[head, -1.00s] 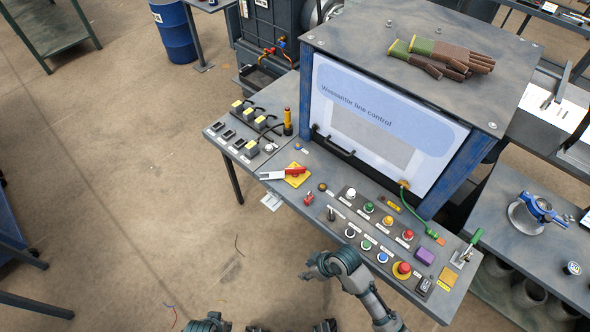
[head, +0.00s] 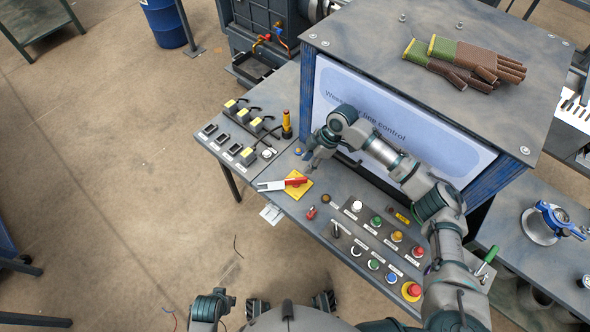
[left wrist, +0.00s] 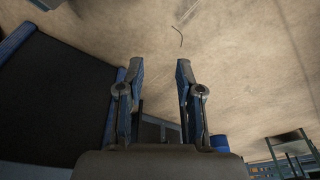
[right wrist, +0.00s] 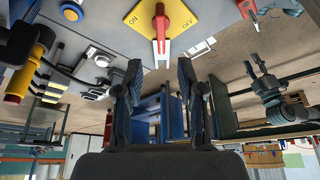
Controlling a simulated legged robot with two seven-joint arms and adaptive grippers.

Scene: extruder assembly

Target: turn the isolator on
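The isolator is a yellow plate (head: 300,191) with a red handle (head: 296,182) on the left part of the console. The handle's pale end points left, past the plate's edge. In the right wrist view the plate (right wrist: 182,15) is at the top, with ON printed left and OFF right. The handle (right wrist: 160,22) lies between the two words. My right gripper (head: 311,162) is just behind and above the isolator, apart from it. Its fingers (right wrist: 160,72) are open and empty. My left gripper (left wrist: 160,72) is open and empty over the floor, low in the head view.
The console's buttons (head: 376,222) and red emergency stop (head: 412,290) lie right of the isolator. A yellow and black post (head: 286,125) and several yellow-topped plugs (head: 248,155) stand to its left. The screen cabinet (head: 345,95) rises close behind my right arm.

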